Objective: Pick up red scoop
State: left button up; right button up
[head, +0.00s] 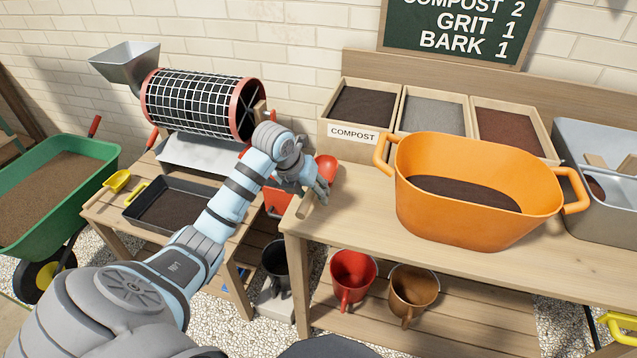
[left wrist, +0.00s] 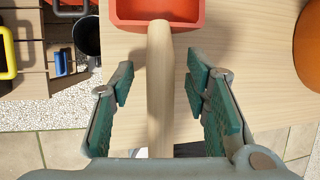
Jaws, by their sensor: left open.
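The red scoop (head: 326,167) lies at the left end of the wooden bench, its pale wooden handle (head: 304,208) pointing toward the front edge. In the left wrist view the scoop's red bowl (left wrist: 157,14) is at the top and its handle (left wrist: 160,90) runs down the middle. My left gripper (head: 318,188) is at the scoop. Its green-padded fingers (left wrist: 160,78) are open, one on each side of the handle, with a gap on both sides. In the head view the gripper hides part of the scoop. My right gripper is not in view.
An orange tub (head: 470,220) with dark soil stands on the bench (head: 350,225) to the right. Wooden bins, one labelled COMPOST (head: 353,133), stand behind. A red pot (head: 353,275) and a copper pot (head: 413,290) are on the lower shelf. A mesh drum (head: 200,103) is left.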

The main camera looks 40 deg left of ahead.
pick_arm(q)
jog(key=shift+r, duration=0.1)
grip_shut()
dwell(0.3)
notch_tip(320, 180, up, 20)
jog(key=p, duration=0.8)
